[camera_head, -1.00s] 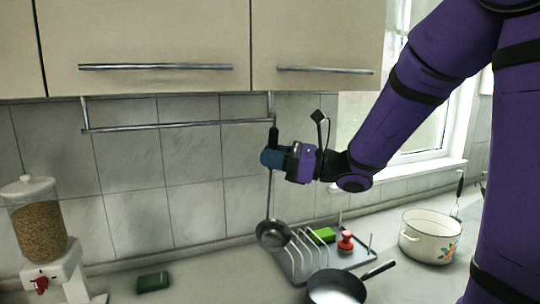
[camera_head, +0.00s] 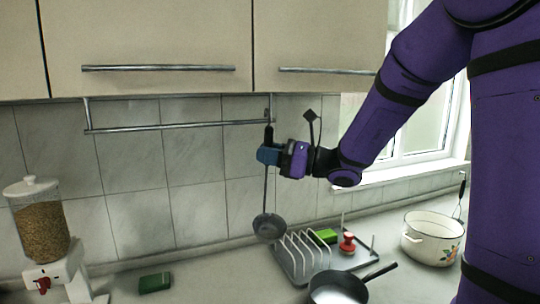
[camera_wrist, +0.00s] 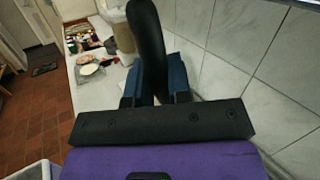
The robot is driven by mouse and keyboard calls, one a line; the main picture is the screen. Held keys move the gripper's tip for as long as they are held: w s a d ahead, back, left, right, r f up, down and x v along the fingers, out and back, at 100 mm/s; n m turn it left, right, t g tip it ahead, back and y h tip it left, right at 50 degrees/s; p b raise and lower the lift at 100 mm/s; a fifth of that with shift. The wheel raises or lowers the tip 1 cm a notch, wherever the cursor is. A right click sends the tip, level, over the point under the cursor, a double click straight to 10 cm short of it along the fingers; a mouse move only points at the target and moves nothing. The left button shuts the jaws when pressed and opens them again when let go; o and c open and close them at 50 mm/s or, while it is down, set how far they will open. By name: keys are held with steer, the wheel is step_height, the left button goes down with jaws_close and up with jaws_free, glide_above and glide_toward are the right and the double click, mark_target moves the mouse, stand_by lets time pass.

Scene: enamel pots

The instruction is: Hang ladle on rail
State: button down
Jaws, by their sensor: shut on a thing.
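The ladle (camera_head: 269,227) hangs bowl-down from my gripper (camera_head: 264,155), its thin shaft upright. Its black handle top (camera_head: 268,134) sticks up above the jaws, at the height of the rail. In the wrist view the dark handle (camera_wrist: 147,40) stands between the two blue fingers of my gripper (camera_wrist: 158,80), which is shut on it. The metal rail (camera_head: 180,126) runs under the wall cabinets. The handle top overlaps the rail's right end in the head view. I cannot tell whether they touch.
Below the ladle is a grey dish rack (camera_head: 308,258) with a green sponge (camera_head: 327,236) and a red-topped item (camera_head: 348,243). A dark pan (camera_head: 338,290) and a white pot (camera_head: 432,236) stand to the right. A cereal dispenser (camera_head: 42,228) is at left. Cabinets (camera_head: 150,40) overhang the rail.

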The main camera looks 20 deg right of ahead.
steer(key=w+f, duration=0.2)
steer(key=w, duration=0.8)
stand_by(1.5)
steer(key=shift+f, duration=0.15)
